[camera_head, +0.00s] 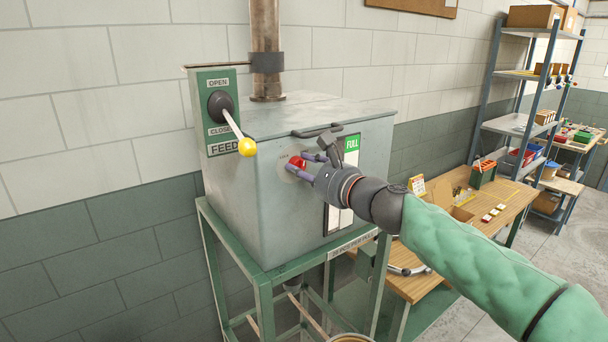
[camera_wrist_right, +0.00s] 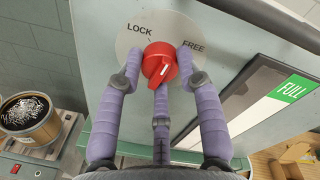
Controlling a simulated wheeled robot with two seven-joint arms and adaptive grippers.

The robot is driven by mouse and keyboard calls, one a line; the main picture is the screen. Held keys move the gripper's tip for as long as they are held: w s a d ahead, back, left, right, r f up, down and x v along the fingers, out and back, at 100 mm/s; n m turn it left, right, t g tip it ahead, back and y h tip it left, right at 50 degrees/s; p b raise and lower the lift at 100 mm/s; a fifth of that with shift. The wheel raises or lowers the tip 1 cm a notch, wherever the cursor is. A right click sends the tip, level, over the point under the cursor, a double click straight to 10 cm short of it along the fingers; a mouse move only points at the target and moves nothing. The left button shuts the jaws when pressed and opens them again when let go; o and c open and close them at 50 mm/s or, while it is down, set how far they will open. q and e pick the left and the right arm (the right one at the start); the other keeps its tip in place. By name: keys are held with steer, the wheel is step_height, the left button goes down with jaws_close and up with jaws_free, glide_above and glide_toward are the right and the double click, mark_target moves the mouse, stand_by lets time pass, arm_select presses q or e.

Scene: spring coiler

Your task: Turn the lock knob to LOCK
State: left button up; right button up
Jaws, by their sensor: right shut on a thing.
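The red lock knob (camera_wrist_right: 159,64) sits on a round pale plate (camera_wrist_right: 128,42) marked LOCK at upper left and FREE at upper right. A short white mark on the knob slants up to the right, nearer FREE than LOCK. The knob also shows in the head view (camera_head: 297,162), on the front of the grey metal hopper (camera_head: 270,200). My right gripper (camera_wrist_right: 160,72) has its purple fingers closed around the knob, one on each side and one below. It reaches in from the right in the head view (camera_head: 305,167). My left gripper is not in view.
A feed lever (camera_head: 232,128) with a yellow ball is on the hopper's left side. A FULL gauge (camera_head: 351,148) is right of the knob, close to my gripper. A wooden workbench (camera_head: 480,200) and shelving (camera_head: 510,125) stand at right. A bucket (camera_wrist_right: 30,118) shows at lower left.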

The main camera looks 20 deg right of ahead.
steer(key=n, duration=0.2)
steer(key=n+b, duration=0.1)
steer(key=n, duration=0.2)
steer(key=shift+f+h, duration=0.2)
steer(key=shift+h, duration=0.1)
steer(key=n+b, duration=0.1)
steer(key=n, duration=0.2)
steer(key=shift+r+n, duration=0.15)
steer(key=shift+n, duration=0.15)
steer(key=shift+r+n, duration=0.1)
steer(key=shift+n, duration=0.4)
steer(key=shift+r+b, duration=0.1)
steer(key=shift+b, duration=0.2)
steer(key=o, duration=1.1)
steer(key=shift+c, duration=0.2)
steer(key=shift+o, duration=0.3)
steer(key=shift+d, duration=0.15)
steer(key=shift+s, duration=0.1)
steer(key=v, duration=1.1)
steer(key=shift+s, duration=0.35)
